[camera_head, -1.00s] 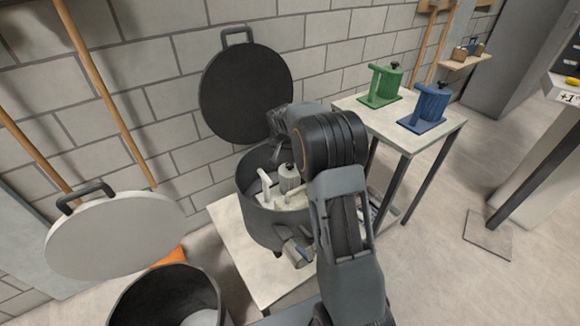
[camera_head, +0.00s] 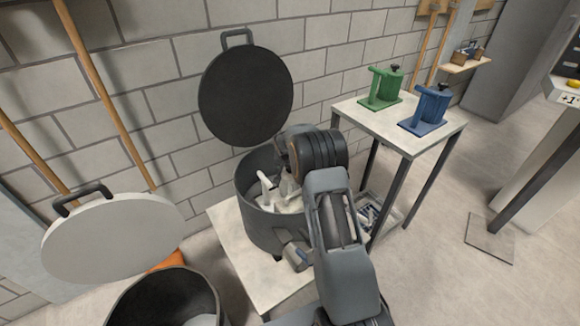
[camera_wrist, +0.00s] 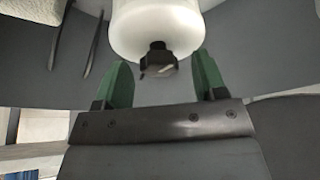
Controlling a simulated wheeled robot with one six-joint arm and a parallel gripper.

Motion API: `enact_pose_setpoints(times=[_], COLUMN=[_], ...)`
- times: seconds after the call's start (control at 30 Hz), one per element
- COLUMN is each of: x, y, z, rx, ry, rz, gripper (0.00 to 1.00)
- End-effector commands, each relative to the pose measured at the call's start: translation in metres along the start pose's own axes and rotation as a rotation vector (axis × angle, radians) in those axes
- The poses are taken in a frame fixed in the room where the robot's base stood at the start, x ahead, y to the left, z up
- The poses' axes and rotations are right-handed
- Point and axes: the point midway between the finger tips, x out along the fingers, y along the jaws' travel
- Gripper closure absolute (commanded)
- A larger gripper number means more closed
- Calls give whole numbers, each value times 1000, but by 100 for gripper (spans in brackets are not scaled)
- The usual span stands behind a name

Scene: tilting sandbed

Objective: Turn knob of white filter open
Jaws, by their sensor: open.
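The white filter (camera_head: 291,190) stands inside the dark round pot (camera_head: 246,168) on a light table, partly hidden by my arm in the head view. In the wrist view the white filter (camera_wrist: 155,27) fills the top middle, with its black knob (camera_wrist: 158,58) at its near end. My gripper (camera_wrist: 160,82) is open, with one green fingertip to each side of the knob and gaps between. The fingers do not appear to touch the knob. In the head view my arm covers the fingertips.
A green filter (camera_head: 383,88) and a blue filter (camera_head: 429,107) stand on a side table (camera_head: 408,139) to the right. A black round lid (camera_head: 246,95) hangs on the wall behind the pot. A white lid (camera_head: 112,238) and another dark pot (camera_head: 165,296) are at the left.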

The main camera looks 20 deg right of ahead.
Motion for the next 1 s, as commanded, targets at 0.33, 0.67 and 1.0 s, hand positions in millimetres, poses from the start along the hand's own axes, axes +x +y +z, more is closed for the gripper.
enact_pose_setpoints(times=[0.33, 0.67, 1.0], x=[0, 0, -2], y=[0, 0, 1], z=[0, 0, 0], rx=[0, 0, -75], ry=[0, 0, -1], rz=[0, 0, -31], gripper=[55, 84, 85])
